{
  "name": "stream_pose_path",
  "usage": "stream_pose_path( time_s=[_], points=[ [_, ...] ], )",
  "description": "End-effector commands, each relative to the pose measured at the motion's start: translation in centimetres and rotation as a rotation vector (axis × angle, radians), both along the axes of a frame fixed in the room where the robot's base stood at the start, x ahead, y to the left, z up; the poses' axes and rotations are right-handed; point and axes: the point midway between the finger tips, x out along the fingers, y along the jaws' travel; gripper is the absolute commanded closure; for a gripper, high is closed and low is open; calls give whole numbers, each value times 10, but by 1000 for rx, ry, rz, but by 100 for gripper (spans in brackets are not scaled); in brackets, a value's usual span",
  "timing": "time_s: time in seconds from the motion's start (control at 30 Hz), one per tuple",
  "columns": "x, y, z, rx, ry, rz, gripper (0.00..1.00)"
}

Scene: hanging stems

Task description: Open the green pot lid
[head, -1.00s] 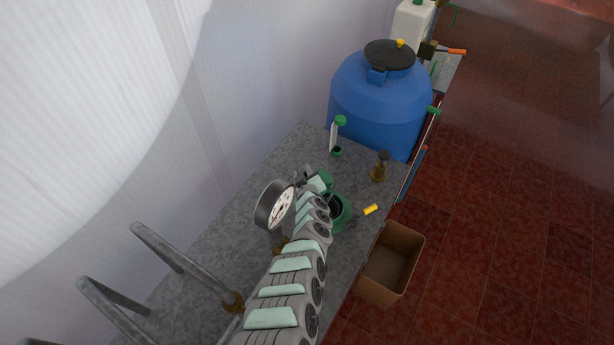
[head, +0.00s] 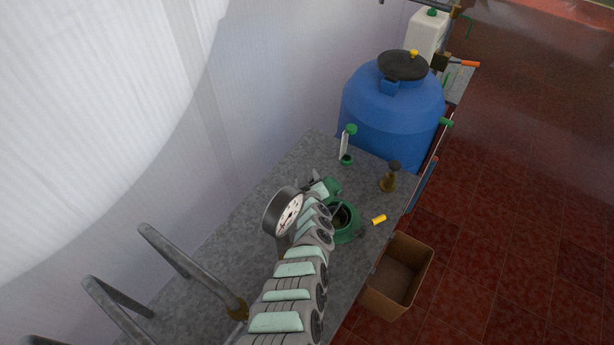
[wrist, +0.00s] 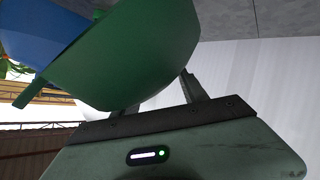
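The green pot (head: 350,232) stands on the grey counter, its mouth uncovered and dark inside, partly hidden by my arm. A green piece that looks like its lid (head: 333,187) is raised beyond the mouth, beside my gripper (head: 317,181). In the wrist view the green lid (wrist: 130,50) fills the upper left, tilted, and covers part of my gripper (wrist: 160,88). One grey finger shows to the right of the lid; the other is mostly hidden. I cannot tell whether the fingers touch or hold the lid.
A pressure gauge (head: 284,213) stands close left of my arm. A blue tank (head: 390,115), a green-capped white item (head: 347,142), a brass piece (head: 390,178) and a yellow cylinder (head: 379,219) are around the pot. A brown box (head: 399,275) is beside the counter.

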Motion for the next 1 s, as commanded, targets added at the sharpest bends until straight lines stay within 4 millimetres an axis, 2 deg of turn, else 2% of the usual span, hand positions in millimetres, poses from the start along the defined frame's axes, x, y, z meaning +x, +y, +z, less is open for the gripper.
stream_pose_path(
  time_s=[0.03,0.1,1.0],
  points=[
    [-4,-1,-8,-1,12,-2,54],
    [-4,-1,-7,-1,11,-2,48],
    [-2,1,4,-1,-1,1,48]
  ],
)
